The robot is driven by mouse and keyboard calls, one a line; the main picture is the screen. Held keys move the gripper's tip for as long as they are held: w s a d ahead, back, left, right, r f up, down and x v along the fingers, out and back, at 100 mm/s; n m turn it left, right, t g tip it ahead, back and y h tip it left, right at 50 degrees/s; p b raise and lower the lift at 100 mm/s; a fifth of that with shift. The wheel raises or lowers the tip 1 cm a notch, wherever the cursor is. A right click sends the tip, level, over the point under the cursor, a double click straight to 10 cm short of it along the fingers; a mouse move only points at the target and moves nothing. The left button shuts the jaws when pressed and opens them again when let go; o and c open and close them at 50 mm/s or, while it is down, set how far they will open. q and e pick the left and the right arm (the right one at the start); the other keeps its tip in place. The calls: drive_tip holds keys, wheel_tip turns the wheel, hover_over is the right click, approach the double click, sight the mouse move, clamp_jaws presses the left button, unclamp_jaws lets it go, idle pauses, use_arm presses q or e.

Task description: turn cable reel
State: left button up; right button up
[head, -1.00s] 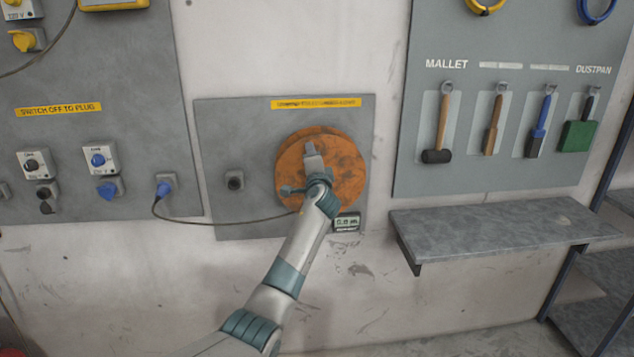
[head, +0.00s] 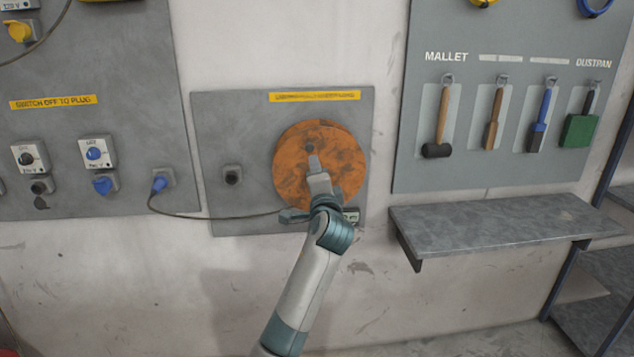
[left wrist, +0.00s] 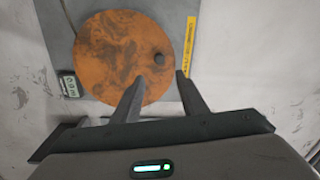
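The cable reel (head: 340,160) is a worn orange disc on a grey wall panel (head: 218,112). It also fills the upper middle of the left wrist view (left wrist: 105,60). A small dark knob (left wrist: 158,58) stands off-centre on its face and shows as a dark spot in the head view (head: 309,148). My left gripper (left wrist: 162,77) is open and empty, its two fingertips just short of the knob, one to either side of its line. In the head view my left gripper (head: 314,158) is in front of the reel, below the knob. My right gripper is not in view.
A cable (head: 215,218) runs from a blue plug (head: 160,184) to the reel. A small display (left wrist: 68,86) sits beside the reel. A tool board (head: 470,170) with a mallet (head: 440,120) and a grey shelf (head: 490,222) are at right. Switches and sockets are at left.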

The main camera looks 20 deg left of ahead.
use_arm(q)
drive_tip(key=shift+v, duration=0.85)
drive_tip(key=shift+a, duration=0.1)
